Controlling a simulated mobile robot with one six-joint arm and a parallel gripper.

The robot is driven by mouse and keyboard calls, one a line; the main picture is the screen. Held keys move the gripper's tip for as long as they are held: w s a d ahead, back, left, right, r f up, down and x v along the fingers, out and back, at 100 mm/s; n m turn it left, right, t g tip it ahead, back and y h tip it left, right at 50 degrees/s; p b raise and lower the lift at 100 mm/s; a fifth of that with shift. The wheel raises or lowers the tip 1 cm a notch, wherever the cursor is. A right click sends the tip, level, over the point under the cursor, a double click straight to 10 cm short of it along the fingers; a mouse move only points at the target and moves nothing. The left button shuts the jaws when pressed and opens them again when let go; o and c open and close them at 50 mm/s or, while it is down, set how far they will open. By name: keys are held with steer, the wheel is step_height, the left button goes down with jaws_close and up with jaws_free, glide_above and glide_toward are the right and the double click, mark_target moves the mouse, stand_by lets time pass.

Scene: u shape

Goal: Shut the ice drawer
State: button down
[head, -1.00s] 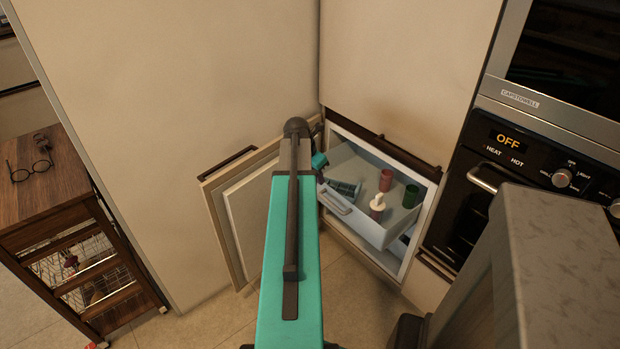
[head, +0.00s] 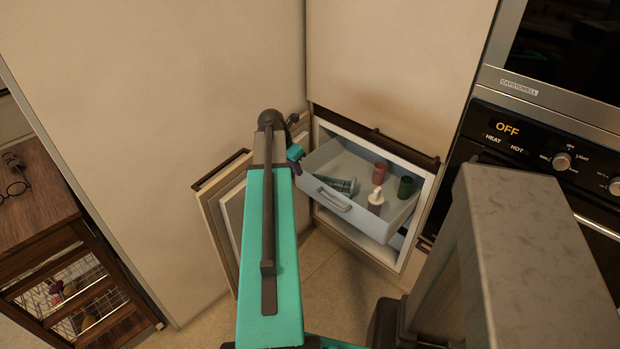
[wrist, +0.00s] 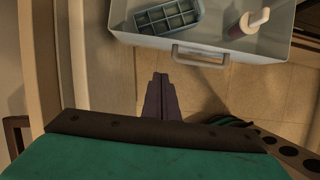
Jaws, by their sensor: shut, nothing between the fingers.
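The ice drawer (head: 362,217) is a pale grey drawer pulled out of a low cabinet, with a bar handle (head: 334,200) on its front. It holds an ice tray (head: 342,186), a red cup (head: 380,172), a green cup (head: 405,187) and a white-topped bottle (head: 376,201). In the wrist view the drawer front (wrist: 240,55) and its handle (wrist: 200,60) lie just ahead of my gripper (wrist: 160,77). The gripper's dark fingers are shut and empty, a little short of the handle and left of it. In the head view my gripper (head: 298,166) is beside the drawer's left front corner.
The cabinet door (head: 222,215) stands open left of the drawer, close to my arm. An oven (head: 500,150) is at the right. A wooden cart (head: 60,250) stands at far left. Floor (head: 325,290) is clear in front of the drawer.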

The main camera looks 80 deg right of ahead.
mark_target(311, 177)
steer(key=shift+f, duration=0.15)
steer(key=shift+s+d+f+p, duration=0.35)
steer(key=shift+s+d+f, duration=0.3)
steer(key=shift+d+f, duration=0.65)
steer(key=shift+s+d+f+p, duration=0.3)
steer(key=shift+s+d+f, duration=0.5)
steer(key=shift+f, duration=0.9)
steer(key=shift+s+d+f+p, duration=0.35)
steer(key=shift+s+d+f, duration=0.1)
steer(key=shift+d+f, duration=0.95)
steer(key=shift+w+f, duration=0.1)
steer(key=shift+w, duration=0.05)
